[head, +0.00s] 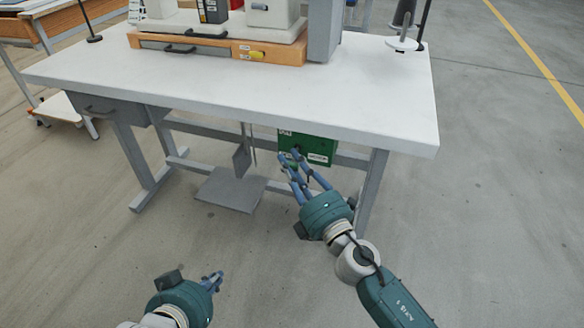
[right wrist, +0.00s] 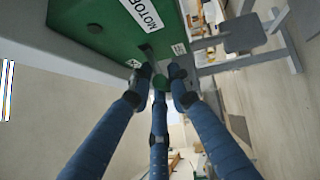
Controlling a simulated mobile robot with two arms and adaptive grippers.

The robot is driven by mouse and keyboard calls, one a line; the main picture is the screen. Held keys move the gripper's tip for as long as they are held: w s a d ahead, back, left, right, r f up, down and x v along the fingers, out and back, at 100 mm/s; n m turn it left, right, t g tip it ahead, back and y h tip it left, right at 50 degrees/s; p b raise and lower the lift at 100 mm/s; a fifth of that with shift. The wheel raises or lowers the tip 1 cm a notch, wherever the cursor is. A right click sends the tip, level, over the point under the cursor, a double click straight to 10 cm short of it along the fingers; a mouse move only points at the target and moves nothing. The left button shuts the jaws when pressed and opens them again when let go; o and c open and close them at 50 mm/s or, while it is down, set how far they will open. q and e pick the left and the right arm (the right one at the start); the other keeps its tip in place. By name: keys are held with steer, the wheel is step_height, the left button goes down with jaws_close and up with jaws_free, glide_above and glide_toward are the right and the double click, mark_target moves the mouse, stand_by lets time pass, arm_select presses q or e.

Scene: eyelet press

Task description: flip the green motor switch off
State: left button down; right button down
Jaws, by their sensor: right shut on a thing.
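The green motor box (head: 318,149) hangs under the front of the white table; in the right wrist view (right wrist: 75,15) its green face carries a white MOTOR label. My right gripper (head: 291,160) is at the left part of this box. In the right wrist view its fingertips (right wrist: 160,82) are shut around a small green knob (right wrist: 160,82) below the box's face. A short dark piece (right wrist: 146,51) shows on the face just above. The fingers partly hide the knob. My left gripper (head: 212,281) is low in the head view, away from the table; its finger gap is unclear.
The white table (head: 250,88) spans above the box, with a machine on an orange-edged base (head: 220,47) on top. A grey table leg (head: 371,190) stands right of the box. A grey foot pedal (head: 232,190) is left. The floor on the right is clear.

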steer(key=shift+f, duration=0.25)
steer(key=c, duration=1.6)
jaws_free()
steer(key=shift+r, duration=0.1)
steer(key=shift+o, duration=0.2)
steer(key=v, duration=1.2)
steer(key=shift+d, duration=0.1)
